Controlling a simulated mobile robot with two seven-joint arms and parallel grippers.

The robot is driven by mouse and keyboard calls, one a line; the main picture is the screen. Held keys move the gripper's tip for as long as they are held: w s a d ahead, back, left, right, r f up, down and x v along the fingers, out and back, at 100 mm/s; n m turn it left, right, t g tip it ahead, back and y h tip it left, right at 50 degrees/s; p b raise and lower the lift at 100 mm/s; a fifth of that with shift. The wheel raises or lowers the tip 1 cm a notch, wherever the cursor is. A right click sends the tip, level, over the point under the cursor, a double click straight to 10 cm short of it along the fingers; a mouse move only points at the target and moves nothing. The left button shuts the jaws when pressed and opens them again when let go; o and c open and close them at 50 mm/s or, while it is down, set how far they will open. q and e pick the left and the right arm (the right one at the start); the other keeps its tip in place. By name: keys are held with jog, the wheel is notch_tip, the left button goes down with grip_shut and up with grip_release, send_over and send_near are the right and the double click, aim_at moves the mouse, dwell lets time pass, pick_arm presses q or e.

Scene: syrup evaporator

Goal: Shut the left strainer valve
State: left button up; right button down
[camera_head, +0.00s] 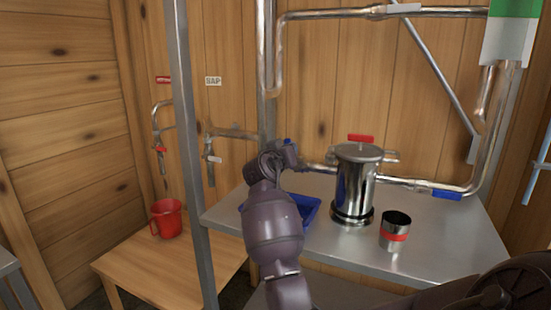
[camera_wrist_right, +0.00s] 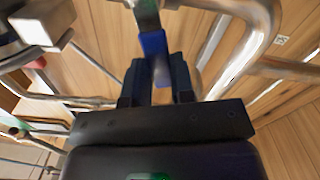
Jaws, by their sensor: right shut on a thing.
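The strainer (camera_head: 355,180) is a steel canister with a red top handle, standing on the metal bench with pipes on both sides. My right arm reaches up from below to the pipe on its left. My right gripper (camera_head: 284,154) is at the left strainer valve's blue handle (camera_head: 288,142). In the right wrist view the blue handle (camera_wrist_right: 153,44) runs down between the two dark fingers of the gripper (camera_wrist_right: 157,78), which is shut on it. The gripper hides much of the valve, and I cannot tell how far its handle is turned. My left gripper is out of view.
A blue handle (camera_head: 446,195) lies along the pipe right of the strainer. A steel cup with a red band (camera_head: 395,233) and a blue tray (camera_head: 309,205) are on the bench (camera_head: 435,258). A metal post (camera_head: 184,120) stands left. A red jug (camera_head: 167,219) sits on a wooden table.

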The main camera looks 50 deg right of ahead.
jog(key=shift+s+d+r+m+b, duration=0.1)
jog(key=shift+s+d+m+b, duration=0.1)
jog(key=shift+s+m, duration=0.55)
jog(key=shift+s+d+r+m+b, duration=0.1)
jog(key=shift+s+d+m+b, duration=0.15)
jog(key=shift+m, duration=0.9)
jog(key=c, duration=1)
grip_release()
jog(key=shift+o, duration=0.2)
jog(key=shift+s+a, duration=0.1)
jog(key=shift+a, duration=0.05)
